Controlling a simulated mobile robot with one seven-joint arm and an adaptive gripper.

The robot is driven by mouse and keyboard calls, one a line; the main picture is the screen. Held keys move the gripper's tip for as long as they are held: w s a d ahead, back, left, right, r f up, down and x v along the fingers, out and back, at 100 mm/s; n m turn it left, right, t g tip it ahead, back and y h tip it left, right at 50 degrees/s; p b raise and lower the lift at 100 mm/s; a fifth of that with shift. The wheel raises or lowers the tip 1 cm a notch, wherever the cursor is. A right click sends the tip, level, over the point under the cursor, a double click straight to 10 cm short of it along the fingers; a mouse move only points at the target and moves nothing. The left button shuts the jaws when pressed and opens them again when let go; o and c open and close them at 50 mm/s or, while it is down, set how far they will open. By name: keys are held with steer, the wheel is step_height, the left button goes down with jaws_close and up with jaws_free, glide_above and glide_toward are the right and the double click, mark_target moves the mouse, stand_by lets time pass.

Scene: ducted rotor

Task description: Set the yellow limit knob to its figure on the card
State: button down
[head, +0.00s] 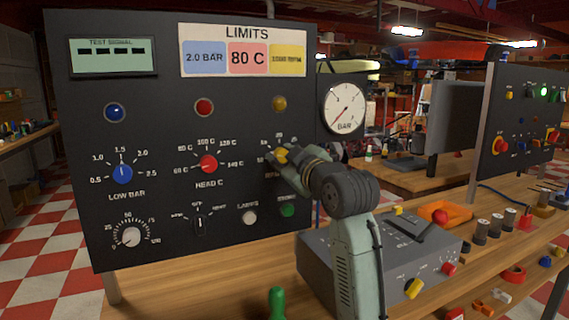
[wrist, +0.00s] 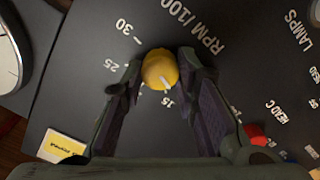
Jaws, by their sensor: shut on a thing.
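The yellow limit knob (wrist: 157,66) sits on the dark panel under the RPM/100 label, between my fingertips in the wrist view. Its white pointer mark faces the "15" label; "25" and "30" also show, and other scale marks are hidden by the fingers. My gripper (wrist: 160,75) is shut on the knob. In the head view my gripper (head: 284,157) covers part of the knob and its scale. The LIMITS card (head: 243,50) at the panel top reads 2.0 BAR on blue and 80 C on red; its yellow cell (head: 288,59) is too small to read surely.
On the panel are the blue LOW BAR knob (head: 122,173), red HEAD C knob (head: 208,163), a white knob (head: 131,237), a black switch (head: 198,209), a white button (head: 249,217) and a green button (head: 288,210). A BAR gauge (head: 344,107) is at right. A grey box (head: 335,262) stands below.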

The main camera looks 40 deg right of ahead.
steer(key=n+b, duration=0.2)
steer(key=n, duration=0.3)
steer(key=shift+f, duration=0.1)
steer(key=shift+n, duration=0.4)
steer(key=c, duration=1.2)
jaws_free()
steer(key=shift+c, duration=0.2)
steer(key=v, duration=1.2)
